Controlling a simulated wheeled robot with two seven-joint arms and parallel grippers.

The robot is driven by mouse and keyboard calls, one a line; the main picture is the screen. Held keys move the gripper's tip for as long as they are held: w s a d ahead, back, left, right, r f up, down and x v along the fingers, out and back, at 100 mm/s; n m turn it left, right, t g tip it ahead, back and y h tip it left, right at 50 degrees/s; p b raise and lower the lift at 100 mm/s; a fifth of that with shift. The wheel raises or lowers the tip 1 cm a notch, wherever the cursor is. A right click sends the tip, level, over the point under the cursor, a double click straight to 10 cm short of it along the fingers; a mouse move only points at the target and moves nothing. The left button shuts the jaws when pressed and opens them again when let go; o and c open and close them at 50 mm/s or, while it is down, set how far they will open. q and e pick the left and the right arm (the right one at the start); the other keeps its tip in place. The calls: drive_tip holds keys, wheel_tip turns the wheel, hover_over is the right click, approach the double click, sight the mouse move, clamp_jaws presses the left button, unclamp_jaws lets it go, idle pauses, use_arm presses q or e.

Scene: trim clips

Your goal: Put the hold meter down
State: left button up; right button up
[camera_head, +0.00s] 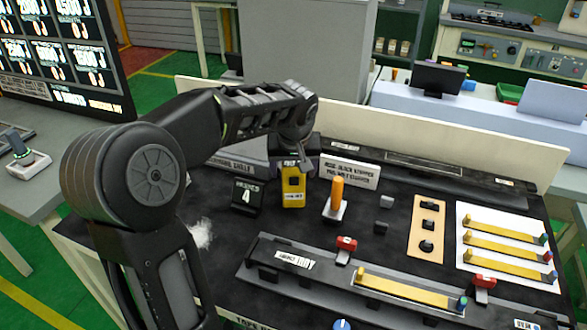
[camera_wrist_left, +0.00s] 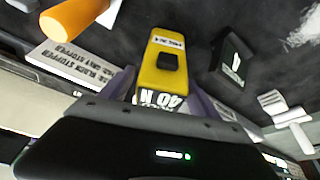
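My right gripper is not in view.
A long dark tray (camera_head: 300,260) lies in front. Bare mat (camera_head: 235,238) shows at front left.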

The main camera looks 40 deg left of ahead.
use_arm(q)
drive_tip(key=shift+r, duration=0.4)
drive_tip(key=v, duration=1.1)
drive_tip(key=shift+s+d+r, duration=0.15)
drive_tip(key=shift+d+r, duration=0.05)
idle(0.5)
